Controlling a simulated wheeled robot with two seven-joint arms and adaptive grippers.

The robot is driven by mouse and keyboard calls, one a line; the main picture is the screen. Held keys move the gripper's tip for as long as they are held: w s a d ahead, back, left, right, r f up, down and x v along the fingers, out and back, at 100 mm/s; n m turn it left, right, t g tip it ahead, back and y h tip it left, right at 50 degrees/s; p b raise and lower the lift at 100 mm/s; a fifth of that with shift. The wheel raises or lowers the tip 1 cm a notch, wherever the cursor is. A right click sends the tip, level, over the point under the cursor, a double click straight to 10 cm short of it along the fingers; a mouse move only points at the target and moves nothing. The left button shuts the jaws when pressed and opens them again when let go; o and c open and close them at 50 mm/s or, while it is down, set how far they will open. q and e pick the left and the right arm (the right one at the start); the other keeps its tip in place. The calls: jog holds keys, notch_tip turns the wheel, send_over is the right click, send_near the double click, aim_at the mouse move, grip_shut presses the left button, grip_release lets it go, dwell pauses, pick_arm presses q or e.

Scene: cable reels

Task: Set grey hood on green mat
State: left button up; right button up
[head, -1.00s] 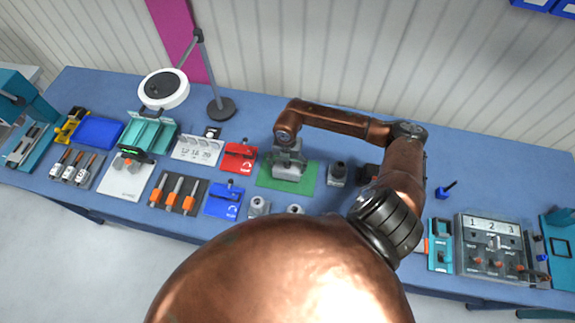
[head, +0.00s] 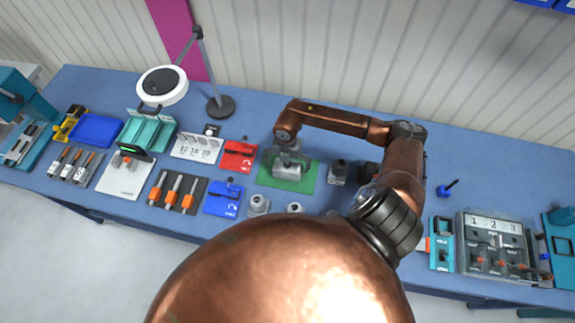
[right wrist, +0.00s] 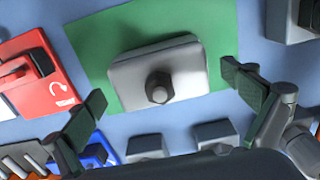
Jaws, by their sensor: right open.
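The grey hood (head: 287,173) is a block with a dark knob on top. It rests on the green mat (head: 307,181), near its middle. In the right wrist view the hood (right wrist: 185,82) lies flat and slightly turned, with green mat (right wrist: 100,50) showing around it. My right gripper (head: 290,157) is over the hood. In the right wrist view its two fingers (right wrist: 165,95) are spread wide apart, with the hood between and beyond them and no finger touching it that I can see. My left gripper is not in view.
A red box (head: 239,155) stands just left of the mat and a blue box (head: 222,199) to its front left. A small grey block (head: 338,173) is to its right. Grey fittings (head: 259,204) sit in front. A ring lamp (head: 162,85) stands at the back left.

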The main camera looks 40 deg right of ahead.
notch_tip(320, 180, up, 12)
dwell(0.6)
dwell(0.5)
